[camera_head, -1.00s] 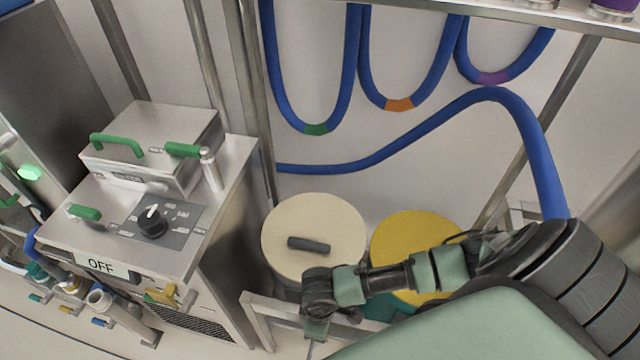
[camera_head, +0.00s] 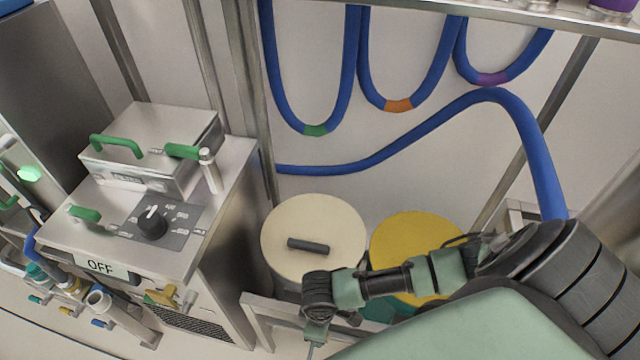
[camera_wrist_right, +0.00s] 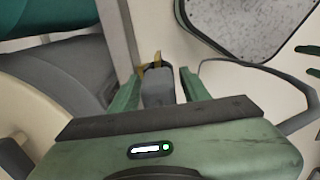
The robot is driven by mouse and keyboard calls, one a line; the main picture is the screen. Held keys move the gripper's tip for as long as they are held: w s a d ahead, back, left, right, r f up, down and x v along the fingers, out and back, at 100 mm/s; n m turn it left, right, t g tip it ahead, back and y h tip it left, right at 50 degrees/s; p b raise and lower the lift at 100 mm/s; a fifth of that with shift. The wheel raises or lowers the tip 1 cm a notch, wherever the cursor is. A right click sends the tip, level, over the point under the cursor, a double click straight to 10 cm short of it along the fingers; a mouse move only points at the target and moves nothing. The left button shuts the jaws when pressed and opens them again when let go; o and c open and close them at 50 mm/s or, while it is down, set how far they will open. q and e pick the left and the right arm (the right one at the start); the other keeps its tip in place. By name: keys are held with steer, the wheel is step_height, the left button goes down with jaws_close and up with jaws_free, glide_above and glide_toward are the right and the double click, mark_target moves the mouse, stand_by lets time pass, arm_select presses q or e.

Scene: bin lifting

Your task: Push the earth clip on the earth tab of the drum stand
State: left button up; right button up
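My right gripper (camera_head: 316,332) points down in front of the cream-lidded drum (camera_head: 282,222). In the right wrist view the two green fingers of this gripper (camera_wrist_right: 158,88) stand on either side of a grey clip body (camera_wrist_right: 157,90), which looks like the earth clip. The metal drum stand (camera_head: 262,325) shows in the head view as a frame in front of the drum. The earth tab is not clearly visible. My left gripper is out of view.
A steel cabinet (camera_head: 232,210) with a black dial and OFF label stands at the left. A yellow-lidded drum (camera_head: 405,232) stands beside the cream one, partly behind my right arm. Blue hoses (camera_head: 400,146) hang on the back wall. A dark handle (camera_head: 308,246) lies on the cream lid.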

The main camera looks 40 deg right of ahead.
stand_by(0.3)
step_height(320, 180, up, 8)
steer(key=shift+f+p, duration=0.1)
steer(key=shift+p, duration=0.25)
stand_by(0.4)
